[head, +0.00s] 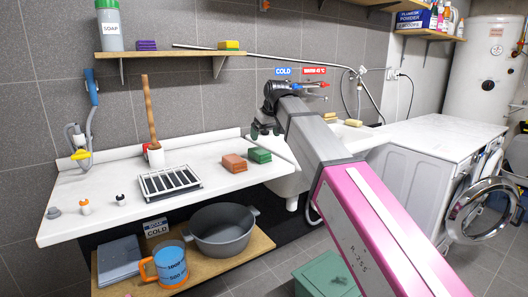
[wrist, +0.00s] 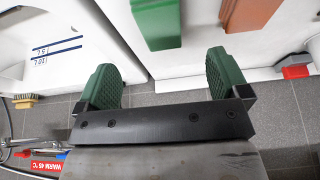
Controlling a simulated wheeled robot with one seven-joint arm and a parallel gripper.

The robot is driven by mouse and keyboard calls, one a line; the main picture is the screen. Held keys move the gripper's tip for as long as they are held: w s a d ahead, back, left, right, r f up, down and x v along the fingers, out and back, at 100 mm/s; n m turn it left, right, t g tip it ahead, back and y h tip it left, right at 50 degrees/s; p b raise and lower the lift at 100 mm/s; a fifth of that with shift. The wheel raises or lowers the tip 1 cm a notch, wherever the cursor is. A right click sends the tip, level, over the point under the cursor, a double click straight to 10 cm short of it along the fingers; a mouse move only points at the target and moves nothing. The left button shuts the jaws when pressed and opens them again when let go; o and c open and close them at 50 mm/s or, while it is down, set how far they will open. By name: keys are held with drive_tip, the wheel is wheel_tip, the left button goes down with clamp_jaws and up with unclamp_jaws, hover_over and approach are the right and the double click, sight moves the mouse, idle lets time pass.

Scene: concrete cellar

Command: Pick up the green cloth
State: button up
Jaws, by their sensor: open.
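The green cloth (head: 259,156) looks like a folded, block-shaped piece lying on the white counter near its right end. It also shows at the top of the wrist view (wrist: 158,22), partly cut off by the frame edge. My gripper (head: 265,132) is just above and behind the cloth in the head view. In the wrist view my gripper (wrist: 165,82) has its two green-padded fingers wide apart with nothing between them. The cloth lies ahead of the fingertips, apart from them.
A similar brown-red piece (head: 234,163) lies close beside the cloth. A black-and-white rack (head: 170,181) and a wooden-handled plunger (head: 151,120) are further left. A white basin (head: 292,183) is to the right. A shelf (head: 170,53) hangs above.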

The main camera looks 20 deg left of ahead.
sight(260, 150)
drive_tip(key=shift+w+a+r, duration=0.15)
drive_tip(key=shift+w+a, duration=0.05)
drive_tip(key=shift+w, duration=0.1)
drive_tip(key=shift+w+f, duration=0.1)
drive_tip(key=shift+f, duration=0.1)
drive_tip(key=shift+x, duration=5.1)
drive_tip(key=shift+a, duration=0.1)
drive_tip(key=shift+c, duration=0.3)
drive_tip(key=c, duration=0.9)
